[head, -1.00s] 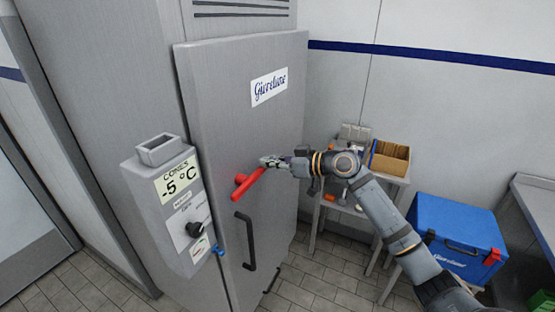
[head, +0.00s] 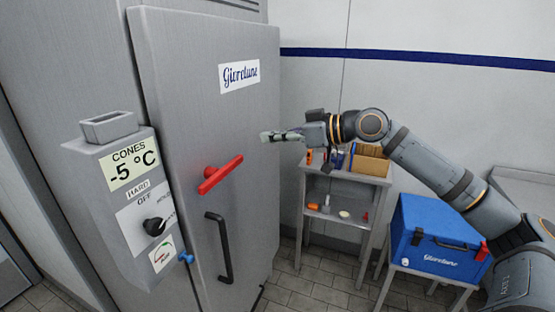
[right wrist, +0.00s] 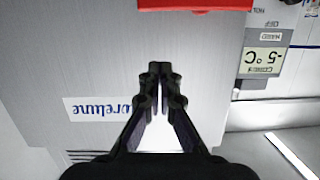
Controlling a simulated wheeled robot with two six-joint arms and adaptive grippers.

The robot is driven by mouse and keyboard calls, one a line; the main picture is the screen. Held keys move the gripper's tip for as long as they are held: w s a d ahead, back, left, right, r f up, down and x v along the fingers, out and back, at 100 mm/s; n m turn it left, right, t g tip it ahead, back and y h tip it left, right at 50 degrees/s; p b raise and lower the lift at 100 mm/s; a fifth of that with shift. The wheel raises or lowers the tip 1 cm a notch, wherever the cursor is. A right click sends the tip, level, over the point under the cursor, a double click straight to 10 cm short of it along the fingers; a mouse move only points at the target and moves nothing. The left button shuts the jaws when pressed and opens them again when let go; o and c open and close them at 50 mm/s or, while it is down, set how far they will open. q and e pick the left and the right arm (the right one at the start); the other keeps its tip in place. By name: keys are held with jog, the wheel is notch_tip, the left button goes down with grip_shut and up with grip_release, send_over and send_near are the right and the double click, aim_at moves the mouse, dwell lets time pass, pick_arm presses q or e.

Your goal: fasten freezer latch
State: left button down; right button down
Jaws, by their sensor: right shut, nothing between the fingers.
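The freezer door (head: 205,100) is grey and looks closed. Its red latch handle (head: 220,174) sits mid-door, slanting up to the right from its pivot. My right gripper (head: 266,136) is shut and empty, above and to the right of the latch, apart from it. In the right wrist view the gripper (right wrist: 160,68) points along the door, and part of the red latch (right wrist: 195,5) shows at the top edge. My left gripper is not in view.
A black door handle (head: 222,248) is below the latch. A control box (head: 120,185) juts out at left. At right stand a small shelf (head: 345,178) with a cardboard box (head: 368,164) and a blue cooler (head: 435,240).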

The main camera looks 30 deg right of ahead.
pick_arm(q)
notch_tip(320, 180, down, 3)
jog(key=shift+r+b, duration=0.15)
jog(key=shift+b, duration=0.6)
pick_arm(e)
jog(key=shift+s+d+r, duration=0.2)
jog(key=shift+s+d, duration=0.1)
jog(key=shift+s, duration=0.2)
